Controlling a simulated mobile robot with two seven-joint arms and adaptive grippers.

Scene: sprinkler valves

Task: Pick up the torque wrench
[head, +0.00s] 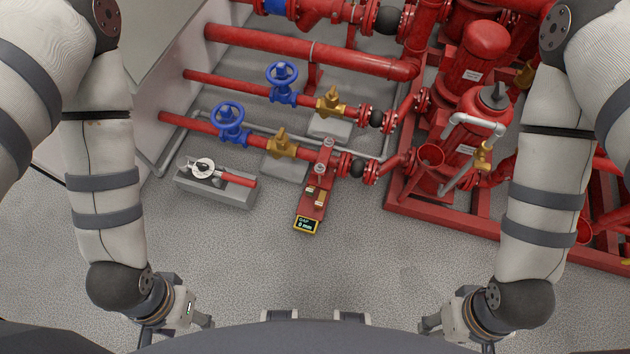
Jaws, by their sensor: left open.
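The torque wrench (236,180) appears to be the tool with a round white dial and a red handle. It lies on top of a low grey block (236,198) on the floor, left of centre. My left gripper (203,322) is open and empty at the bottom left, well in front of the wrench and apart from it. My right gripper (430,326) is at the bottom right, far from the wrench. Its fingers are small and partly hidden, so its opening is unclear.
Red pipes with blue handwheel valves (228,120) and brass valves (282,143) run behind the block. A red device with a yellow-framed display (306,225) stands to its right. Red pumps on a red frame (455,218) fill the right. The grey floor (335,275) in front is clear.

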